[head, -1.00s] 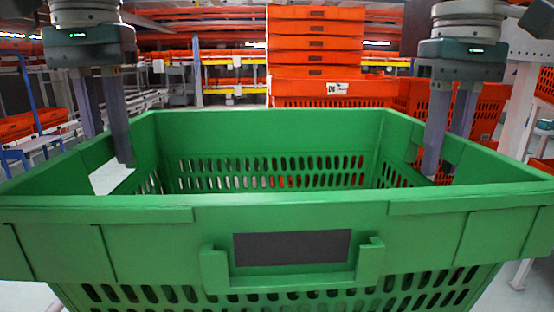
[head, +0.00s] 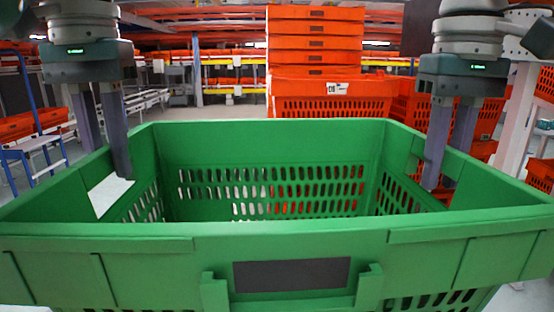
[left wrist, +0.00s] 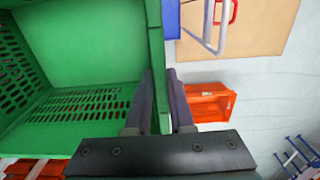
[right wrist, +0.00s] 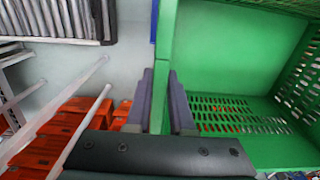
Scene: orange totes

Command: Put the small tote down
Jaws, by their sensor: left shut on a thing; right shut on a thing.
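The small tote is green, with slotted walls, and fills the lower part of the head view (head: 270,150). It looks empty and roughly level. A dark label plate (head: 291,274) is on its near wall. My left gripper (head: 107,160) is shut on the tote's left wall, one finger on each side. The left wrist view shows the wall (left wrist: 155,60) between the fingers. My right gripper (head: 445,165) is shut on the right wall, also seen between the fingers in the right wrist view (right wrist: 165,45). The underside of the tote is hidden.
A stack of orange totes (head: 315,50) stands behind the green tote, with more orange totes (head: 415,100) to its right. A blue ladder-like frame (head: 35,145) and a conveyor (head: 140,100) are at the left. A white post (head: 515,120) stands close at the right.

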